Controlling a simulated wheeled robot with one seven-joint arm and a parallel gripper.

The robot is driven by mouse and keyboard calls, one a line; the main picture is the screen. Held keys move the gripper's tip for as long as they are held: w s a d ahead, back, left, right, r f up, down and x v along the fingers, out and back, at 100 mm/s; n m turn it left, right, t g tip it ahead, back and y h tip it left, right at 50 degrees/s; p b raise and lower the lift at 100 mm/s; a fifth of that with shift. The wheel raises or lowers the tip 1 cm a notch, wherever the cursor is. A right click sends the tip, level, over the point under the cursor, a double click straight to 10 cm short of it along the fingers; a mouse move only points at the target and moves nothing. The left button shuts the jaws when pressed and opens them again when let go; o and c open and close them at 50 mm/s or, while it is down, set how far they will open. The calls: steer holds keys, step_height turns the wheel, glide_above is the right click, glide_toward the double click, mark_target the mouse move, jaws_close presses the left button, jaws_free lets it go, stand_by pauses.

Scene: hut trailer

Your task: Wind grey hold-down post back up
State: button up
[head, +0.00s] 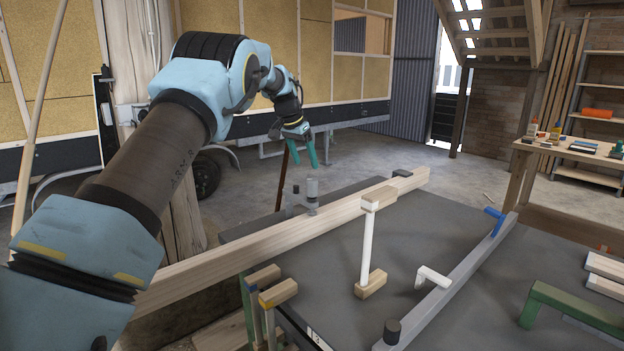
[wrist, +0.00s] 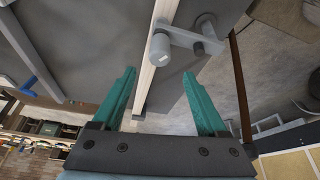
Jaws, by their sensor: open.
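The grey hold-down post (head: 312,188) stands at the far edge of the dark table, beside the pale wooden beam. In the wrist view it shows as a grey arm with two round cylinders (wrist: 206,27); the nearer cylinder with a light end face lies over or against the beam. I cannot tell whether its lower end touches the wood. My gripper (head: 304,160) has two teal fingers, open and empty, above and beyond the post in the head view. In the wrist view the gripper (wrist: 159,73) has its fingers apart, with the beam between them and the post ahead.
The long beam (head: 250,246) crosses the dark table (head: 330,270). A white upright (head: 367,245) with wooden end blocks stands near it. A grey rail (head: 450,285) with blue and white handles lies right. A green bracket (head: 570,308) is at lower right. Open floor lies behind.

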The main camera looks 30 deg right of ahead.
mark_target(312, 179)
steer(key=p+x, duration=0.3)
steer(key=x, duration=0.6)
steer(key=shift+d, duration=0.1)
jaws_close()
stand_by(0.4)
